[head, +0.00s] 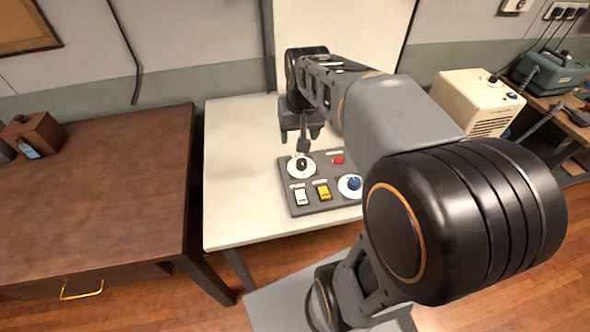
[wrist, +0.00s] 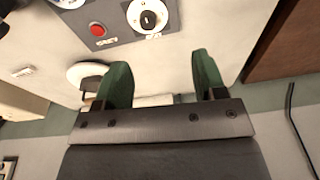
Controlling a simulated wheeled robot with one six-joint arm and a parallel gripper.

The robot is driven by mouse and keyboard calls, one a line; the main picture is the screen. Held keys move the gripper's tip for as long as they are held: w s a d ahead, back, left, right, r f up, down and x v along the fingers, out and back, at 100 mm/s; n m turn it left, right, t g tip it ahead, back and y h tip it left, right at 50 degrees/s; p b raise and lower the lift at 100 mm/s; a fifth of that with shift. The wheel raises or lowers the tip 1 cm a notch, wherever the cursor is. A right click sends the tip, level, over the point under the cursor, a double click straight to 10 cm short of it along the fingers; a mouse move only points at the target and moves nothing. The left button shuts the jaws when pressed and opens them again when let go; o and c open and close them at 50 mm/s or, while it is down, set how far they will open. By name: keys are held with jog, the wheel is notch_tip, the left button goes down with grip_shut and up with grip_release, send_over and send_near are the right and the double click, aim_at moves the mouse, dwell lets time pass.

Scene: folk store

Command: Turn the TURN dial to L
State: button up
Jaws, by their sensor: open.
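A dark control panel (head: 322,172) lies on the white table. At its upper left is a black dial knob (head: 302,163) on a white round face; it also shows in the wrist view (wrist: 148,20) at the top. Its label and marks are too small to read, so I cannot tell the setting. A blue knob (head: 354,183) on a white disc sits at lower right, partly hidden by my arm. My gripper (head: 300,136) is above and behind the panel, apart from the black dial. Its green fingers are spread and empty in the wrist view (wrist: 160,62).
The panel also has a red button (head: 338,160), a white switch (head: 302,196) and a yellow switch (head: 323,191). The white table (head: 235,160) is clear left of the panel. A brown desk (head: 90,200) stands at left, and a cream machine (head: 472,100) at right.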

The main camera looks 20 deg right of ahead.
jog(key=m+g+b, duration=0.2)
jog(key=b, duration=0.1)
send_near(302, 161)
jog(key=shift+y, duration=0.3)
notch_tip(302, 161, down, 10)
jog(key=shift+r, duration=0.2)
jog(key=shift+a, duration=0.1)
jog(key=c, duration=0.9)
